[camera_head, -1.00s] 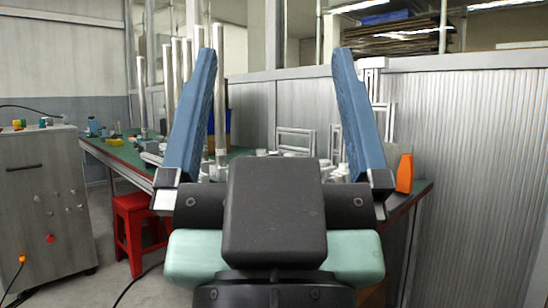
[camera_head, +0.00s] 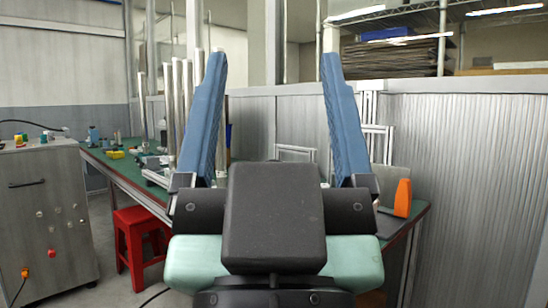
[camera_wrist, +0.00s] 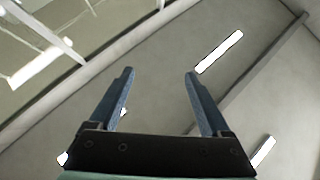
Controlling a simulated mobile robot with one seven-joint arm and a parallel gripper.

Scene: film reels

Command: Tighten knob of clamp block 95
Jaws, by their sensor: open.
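My gripper (camera_head: 268,75) is in the middle of the head view with its two blue fingers apart and nothing between them. It points upward. The wrist view also shows my gripper (camera_wrist: 160,75) open and empty, against the ceiling and its lights. I cannot make out clamp block 95 or its knob in either view. The long green-topped workbench (camera_head: 118,172) lies behind my gripper in the head view, and my gripper and wrist hide much of it. Vertical metal posts (camera_head: 167,105) stand on the bench, left of and behind the left finger.
A red stool (camera_head: 138,226) stands under the bench. A grey cabinet (camera_head: 45,225) is at the left. An orange item (camera_head: 403,198) stands on the bench's right end. Grey slatted panels (camera_head: 475,165) close off the right side. Floor shows between cabinet and stool.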

